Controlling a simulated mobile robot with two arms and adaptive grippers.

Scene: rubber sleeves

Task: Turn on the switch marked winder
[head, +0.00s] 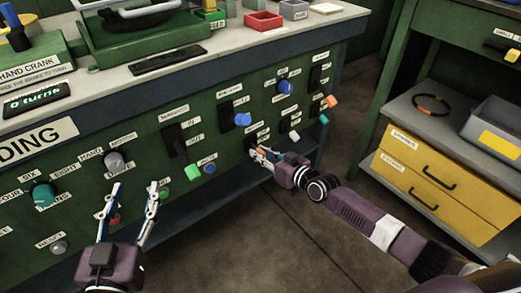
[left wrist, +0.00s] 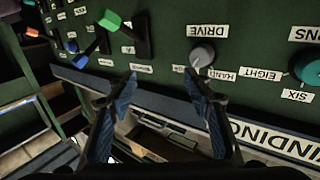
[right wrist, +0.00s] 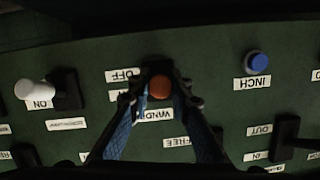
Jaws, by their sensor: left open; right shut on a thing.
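The winder switch is on the green panel, with an orange-red knob (right wrist: 160,87) on a dark base. Its label (right wrist: 153,114), partly covered by my fingers, reads upside down in the right wrist view, with an OFF label (right wrist: 122,76) beside the knob. My right gripper (right wrist: 165,100) is shut on this knob, one finger on each side. In the head view the right gripper (head: 262,153) reaches the panel from the right and hides most of the switch. My left gripper (head: 133,198) is open and empty in front of the panel's left part; it also shows in the left wrist view (left wrist: 160,82).
A white-knobbed switch (right wrist: 35,90) and a blue INCH button (right wrist: 256,62) flank the winder switch. A yellow drawer unit (head: 440,185) stands right; floor between is clear.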

